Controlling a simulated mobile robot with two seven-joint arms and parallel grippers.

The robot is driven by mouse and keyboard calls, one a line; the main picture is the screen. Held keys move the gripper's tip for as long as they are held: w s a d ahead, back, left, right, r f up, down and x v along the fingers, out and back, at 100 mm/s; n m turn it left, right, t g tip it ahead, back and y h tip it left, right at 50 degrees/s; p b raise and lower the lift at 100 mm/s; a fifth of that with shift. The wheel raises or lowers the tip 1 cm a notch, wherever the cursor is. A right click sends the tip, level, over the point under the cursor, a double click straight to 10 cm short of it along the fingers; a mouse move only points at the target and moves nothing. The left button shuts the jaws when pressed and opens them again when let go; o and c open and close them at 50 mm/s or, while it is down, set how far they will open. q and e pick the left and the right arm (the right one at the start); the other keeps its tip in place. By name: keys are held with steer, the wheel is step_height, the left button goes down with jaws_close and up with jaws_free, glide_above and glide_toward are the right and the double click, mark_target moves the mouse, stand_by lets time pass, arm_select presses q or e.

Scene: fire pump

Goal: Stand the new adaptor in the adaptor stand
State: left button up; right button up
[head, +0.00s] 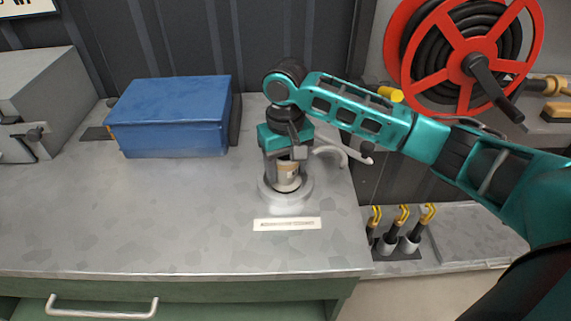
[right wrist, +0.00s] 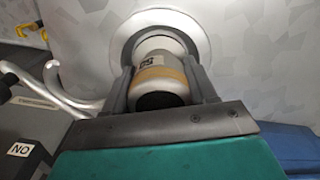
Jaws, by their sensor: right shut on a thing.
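The new adaptor (head: 287,173) is a pale cylinder with a tan band, upright at the right of the metal worktop. My right gripper (head: 285,163) points down from above and is shut on it. In the right wrist view the adaptor (right wrist: 158,66) sits between my two fingers, its dark open end towards the camera. The adaptor stand (head: 303,196) is a round, light grey ring base on the worktop. The adaptor's lower end is within the ring's outline; whether it is fully seated I cannot tell. The stand (right wrist: 192,26) also shows behind the adaptor in the right wrist view. My left gripper is not in view.
A label plate (head: 287,224) lies in front of the stand. A blue box (head: 172,118) is at the back left. A curved grey hook (head: 333,152) is close to the gripper's right. A red hose reel (head: 465,55) hangs at the right. The front worktop is clear.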

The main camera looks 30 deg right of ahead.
steer(key=shift+f, duration=0.1)
steer(key=o, duration=0.9)
steer(key=shift+o, duration=0.5)
step_height(320, 180, up, 12)
steer(key=shift+r, duration=0.15)
